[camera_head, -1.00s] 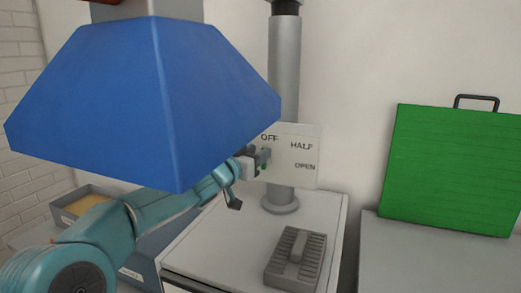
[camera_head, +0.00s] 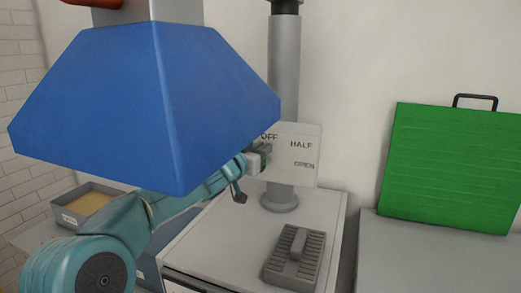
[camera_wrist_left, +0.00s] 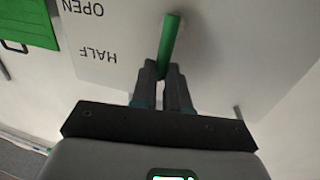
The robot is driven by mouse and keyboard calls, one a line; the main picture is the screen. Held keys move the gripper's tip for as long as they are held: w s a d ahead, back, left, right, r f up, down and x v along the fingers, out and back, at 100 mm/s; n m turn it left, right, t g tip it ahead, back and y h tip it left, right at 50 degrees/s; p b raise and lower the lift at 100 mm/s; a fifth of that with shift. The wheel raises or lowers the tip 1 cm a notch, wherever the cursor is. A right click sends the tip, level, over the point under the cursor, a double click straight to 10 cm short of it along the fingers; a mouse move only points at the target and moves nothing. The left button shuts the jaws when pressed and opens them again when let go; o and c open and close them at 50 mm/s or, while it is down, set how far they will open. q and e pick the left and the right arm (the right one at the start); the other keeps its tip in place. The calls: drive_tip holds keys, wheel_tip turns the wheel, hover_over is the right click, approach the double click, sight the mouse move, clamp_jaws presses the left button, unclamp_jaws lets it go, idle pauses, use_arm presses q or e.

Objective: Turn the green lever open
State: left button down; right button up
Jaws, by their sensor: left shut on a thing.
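The green lever (camera_wrist_left: 169,38) shows in the left wrist view, standing out from a white panel marked HALF and OPEN. My left gripper (camera_wrist_left: 163,72) is shut on its near end. In the head view my left gripper (camera_head: 262,158) is at the left part of the white panel (camera_head: 305,172), which reads OFF, HALF and OPEN; the lever is mostly hidden there by the gripper. The panel is in front of a grey vertical pipe (camera_head: 285,60). My right gripper is in neither view.
A large blue hood (camera_head: 140,100) hangs over the left and hides much behind it. A grey ribbed block (camera_head: 284,268) lies on the white bench (camera_head: 235,240). A green board (camera_head: 450,165) leans against the wall at right. A grey bin (camera_head: 68,219) stands at left.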

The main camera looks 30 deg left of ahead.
use_arm(q)
drive_tip(key=m, duration=0.1)
drive_tip(key=d+m+p, duration=0.1)
drive_tip(key=m, duration=0.1)
drive_tip(key=shift+w+d+g, duration=0.2)
drive_tip(key=shift+g, duration=0.2)
drive_tip(key=shift+w+d+f+m+y, duration=0.1)
drive_tip(key=shift+d+f+m+y, duration=0.2)
drive_tip(key=shift+m, duration=0.6)
drive_tip(key=m, duration=0.1)
drive_tip(key=d+m+b, duration=0.1)
drive_tip(key=shift+w+d+f+m+g, duration=0.1)
drive_tip(key=shift+f+m+g, duration=0.25)
drive_tip(key=shift+m+g, duration=0.05)
drive_tip(key=f+m+b, duration=0.1)
drive_tip(key=m, duration=0.1)
drive_tip(key=d+m+y+b, duration=0.1)
drive_tip(key=m+b, duration=0.1)
drive_tip(key=shift+w+d+f+g, duration=0.1)
drive_tip(key=shift+w+f+g, duration=0.05)
drive_tip(key=shift+f+g, duration=0.25)
drive_tip(key=shift+d+f+m+y+b, duration=0.1)
drive_tip(key=shift+f+m+y+b, duration=0.25)
drive_tip(key=shift+m+b, duration=0.4)
drive_tip(key=shift+d+f+m+y+b, duration=0.1)
drive_tip(key=shift+f+m+y+b, duration=0.3)
drive_tip(key=shift+m, duration=0.65)
